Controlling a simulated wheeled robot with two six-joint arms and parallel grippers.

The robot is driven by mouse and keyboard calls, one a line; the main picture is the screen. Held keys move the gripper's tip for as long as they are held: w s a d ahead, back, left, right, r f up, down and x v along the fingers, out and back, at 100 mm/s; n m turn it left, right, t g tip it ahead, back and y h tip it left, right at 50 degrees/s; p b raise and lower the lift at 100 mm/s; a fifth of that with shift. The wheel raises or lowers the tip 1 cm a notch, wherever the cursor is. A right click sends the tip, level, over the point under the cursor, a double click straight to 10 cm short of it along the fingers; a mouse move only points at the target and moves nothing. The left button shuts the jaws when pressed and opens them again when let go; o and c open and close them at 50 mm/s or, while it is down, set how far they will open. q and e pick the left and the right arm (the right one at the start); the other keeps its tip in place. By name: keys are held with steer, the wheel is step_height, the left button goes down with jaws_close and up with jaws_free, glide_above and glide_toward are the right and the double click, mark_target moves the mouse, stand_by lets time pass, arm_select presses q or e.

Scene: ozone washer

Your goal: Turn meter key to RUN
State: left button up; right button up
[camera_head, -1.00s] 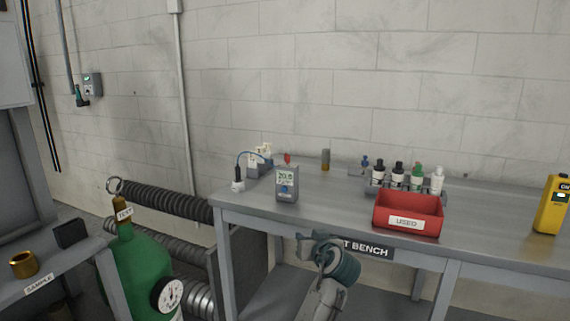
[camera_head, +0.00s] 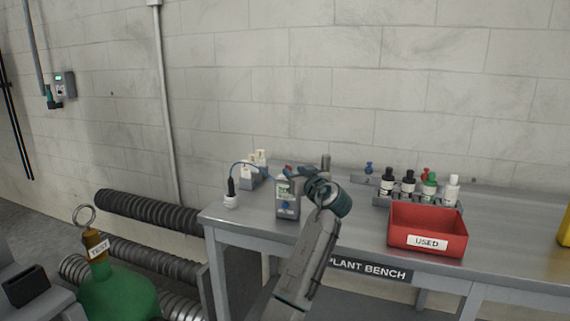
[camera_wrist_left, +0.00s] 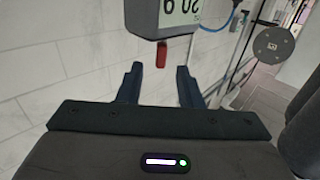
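The grey handheld meter (camera_head: 287,211) stands upright on the plant bench, with a screen and a blue round control on its front. In the left wrist view the meter (camera_wrist_left: 178,18) appears upside down at the top. A small red piece (camera_wrist_left: 161,54) sticks out from the meter's top end; I cannot tell if it is the key. My left gripper (camera_head: 298,171) is at the meter's upper right, partly covering it. In the wrist view its fingers (camera_wrist_left: 160,84) are open and empty, with the red piece just beyond the gap between the tips. My right gripper is out of view.
A red USED bin (camera_head: 428,225) and a rack of several bottles (camera_head: 410,195) stand to the right on the bench (camera_head: 345,235). A probe in a white cup (camera_head: 231,200) stands left of the meter. A green cylinder (camera_head: 118,292) is at lower left.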

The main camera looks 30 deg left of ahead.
mark_target(287, 165)
arm_select(q)
steer(key=x, duration=0.5)
steer(key=shift+a+f+p, duration=0.15)
steer(key=shift+a+p, duration=0.1)
steer(key=shift+p, duration=0.15)
steer(key=shift+w+a, duration=0.35)
steer(key=shift+a, duration=0.05)
steer(key=shift+w+a, duration=0.1)
steer(key=shift+a, duration=0.1)
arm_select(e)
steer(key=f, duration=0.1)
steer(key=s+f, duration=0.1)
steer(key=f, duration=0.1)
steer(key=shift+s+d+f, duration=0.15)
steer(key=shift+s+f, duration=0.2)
arm_select(q)
steer(key=shift+c, duration=0.2)
jaws_close()
